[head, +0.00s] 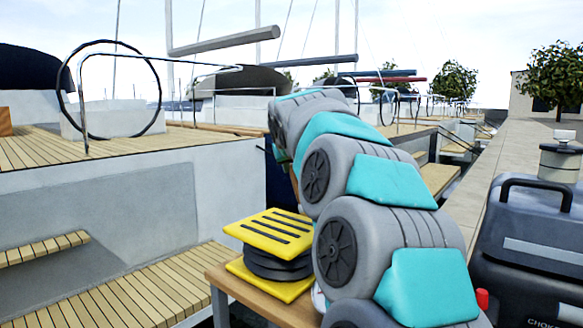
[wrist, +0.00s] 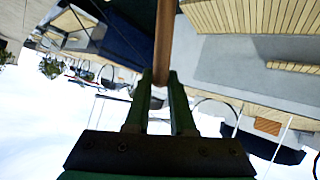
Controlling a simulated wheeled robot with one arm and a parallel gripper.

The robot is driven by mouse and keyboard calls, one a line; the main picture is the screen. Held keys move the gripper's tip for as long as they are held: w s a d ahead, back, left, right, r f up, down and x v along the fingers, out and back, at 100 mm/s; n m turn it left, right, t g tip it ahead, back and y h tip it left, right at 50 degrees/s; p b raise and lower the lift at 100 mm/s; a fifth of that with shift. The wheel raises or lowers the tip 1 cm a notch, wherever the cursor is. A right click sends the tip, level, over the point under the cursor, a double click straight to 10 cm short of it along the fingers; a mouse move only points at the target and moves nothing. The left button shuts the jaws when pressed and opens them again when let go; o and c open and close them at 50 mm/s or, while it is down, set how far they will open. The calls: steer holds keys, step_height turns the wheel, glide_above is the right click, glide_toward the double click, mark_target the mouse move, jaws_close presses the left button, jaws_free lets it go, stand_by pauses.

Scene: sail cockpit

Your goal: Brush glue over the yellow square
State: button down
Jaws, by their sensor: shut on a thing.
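My gripper (wrist: 160,88) has green fingers, shut on a brown wooden stick (wrist: 164,40) that looks like a brush handle. The stick runs out of the top of the wrist view, so its end is not shown. In the head view my grey and teal arm hides most of the gripper and stick. A square yellow plate with black slots (head: 270,230) tops a dark ribbed block on a second yellow plate. This stack stands on a small wooden table (head: 232,284), left of my arm. I cannot tell whether it is the task's yellow square. No glue is identifiable.
A pale cockpit wall (head: 120,208) and slatted wooden seat (head: 120,292) lie left of the table. A dark case with a handle (head: 530,235) is at the right. A steering wheel ring (head: 72,70) stands farther back. A small red thing (head: 482,298) shows beside my arm.

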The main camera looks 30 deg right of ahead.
steer(key=shift+r+p, duration=1.6)
steer(key=shift+r, duration=1.5)
steer(key=shift+a, duration=0.1)
